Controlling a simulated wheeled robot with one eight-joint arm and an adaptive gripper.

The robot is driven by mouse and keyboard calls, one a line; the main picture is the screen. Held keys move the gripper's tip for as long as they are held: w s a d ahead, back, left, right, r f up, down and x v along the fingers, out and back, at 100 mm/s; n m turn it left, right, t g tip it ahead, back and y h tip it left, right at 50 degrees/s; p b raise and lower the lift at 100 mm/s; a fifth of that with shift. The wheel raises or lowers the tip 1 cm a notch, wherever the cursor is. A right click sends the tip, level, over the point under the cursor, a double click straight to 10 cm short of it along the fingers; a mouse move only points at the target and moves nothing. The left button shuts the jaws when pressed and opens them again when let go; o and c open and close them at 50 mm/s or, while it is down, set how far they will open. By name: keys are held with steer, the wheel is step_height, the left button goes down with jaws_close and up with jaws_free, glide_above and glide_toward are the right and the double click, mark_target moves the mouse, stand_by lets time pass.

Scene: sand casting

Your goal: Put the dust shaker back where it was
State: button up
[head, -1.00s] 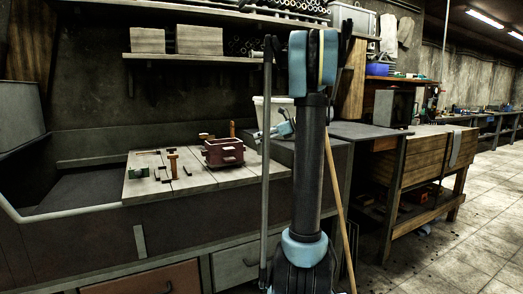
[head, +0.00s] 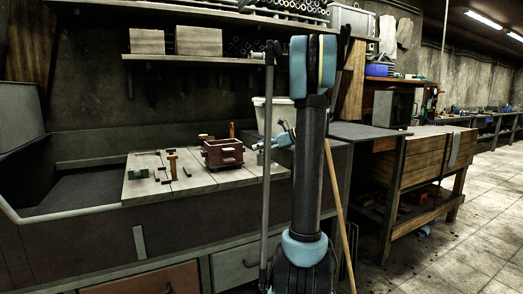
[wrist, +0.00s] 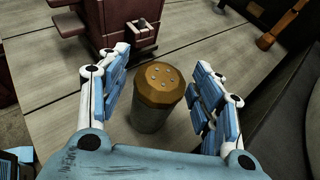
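The dust shaker (wrist: 158,97), a dull metal cylinder with a brass-coloured holed cap, stands upright on the wooden board (wrist: 60,128) in the wrist view. My gripper (wrist: 164,92) is open around it, one finger on each side, with visible gaps between the fingers and the shaker. In the head view my gripper (head: 268,143) is low at the right end of the board (head: 135,190), beside the dark red moulding box (head: 223,154). I cannot make out the shaker in the head view.
The moulding box (wrist: 150,22) is just beyond the shaker in the wrist view. Several small tools sit on the board's left part. A pale bin (head: 273,112) stands behind my gripper in the head view.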

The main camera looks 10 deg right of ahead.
steer(key=shift+r, duration=0.1)
steer(key=v, duration=1.2)
steer(key=s+a+f+n+g+h, duration=0.25)
steer(key=s+a+f+n, duration=0.35)
steer(key=s, duration=0.4)
steer(key=s+a+f+n+g+h, duration=0.1)
steer(key=s+a+f+n+h, duration=0.3)
steer(key=s+a, duration=0.45)
steer(key=s+d+f+n+h, duration=0.2)
steer(key=s+f+n, duration=0.4)
steer(key=s+f, duration=0.2)
steer(key=s+d+f+n+h, duration=0.2)
steer(key=s+f+n, duration=0.5)
steer(key=s, duration=0.5)
step_height(320, 180, down, 2)
steer(key=shift+s+d+f+h, duration=0.2)
steer(key=shift+s+d+h, duration=0.2)
steer(key=shift+h, duration=0.35)
steer(key=shift+w+f, duration=0.2)
steer(key=shift+w, duration=0.25)
